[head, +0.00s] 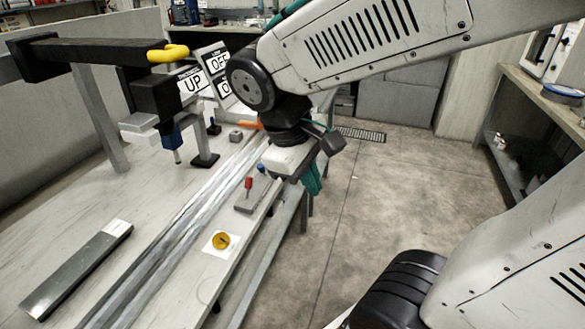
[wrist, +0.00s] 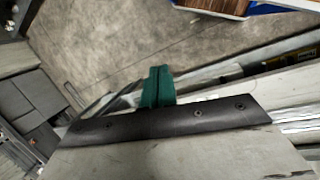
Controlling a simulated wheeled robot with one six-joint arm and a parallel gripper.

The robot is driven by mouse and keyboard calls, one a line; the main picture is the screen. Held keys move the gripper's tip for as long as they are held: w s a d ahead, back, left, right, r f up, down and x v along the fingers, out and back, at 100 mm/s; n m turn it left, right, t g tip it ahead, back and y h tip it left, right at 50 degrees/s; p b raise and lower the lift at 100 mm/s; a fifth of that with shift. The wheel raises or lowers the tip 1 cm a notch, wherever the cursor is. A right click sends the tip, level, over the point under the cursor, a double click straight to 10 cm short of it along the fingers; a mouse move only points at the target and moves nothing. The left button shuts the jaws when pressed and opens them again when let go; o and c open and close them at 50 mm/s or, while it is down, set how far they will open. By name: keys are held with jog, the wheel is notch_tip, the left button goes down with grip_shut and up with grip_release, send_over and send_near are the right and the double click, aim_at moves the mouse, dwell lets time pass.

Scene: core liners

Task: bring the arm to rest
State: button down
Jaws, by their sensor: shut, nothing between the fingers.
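My gripper (head: 313,179) hangs from my arm just beyond the right edge of the workbench (head: 150,215). Its teal fingers show partly in the head view, behind the wrist. In the wrist view the teal fingers of my gripper (wrist: 157,87) are together, with nothing between them. Grey floor lies beyond them. The arm reaches across the top of the head view, bent down at the wrist.
A black press arm (head: 95,50) stands at left; a grey metal bar (head: 75,275) lies near. The floor (head: 390,200) is open.

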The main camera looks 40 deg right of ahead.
jog(key=s+a+r+m+t+y, duration=0.1)
jog(key=s+r+m+t+y, duration=0.1)
jog(key=s+m+y, duration=0.1)
jog(key=s+m, duration=0.1)
jog(key=s, duration=0.1)
jog(key=shift+s+a+r+t+y, duration=0.15)
jog(key=shift+s+a+t+y, duration=0.15)
jog(key=shift+s+a, duration=0.05)
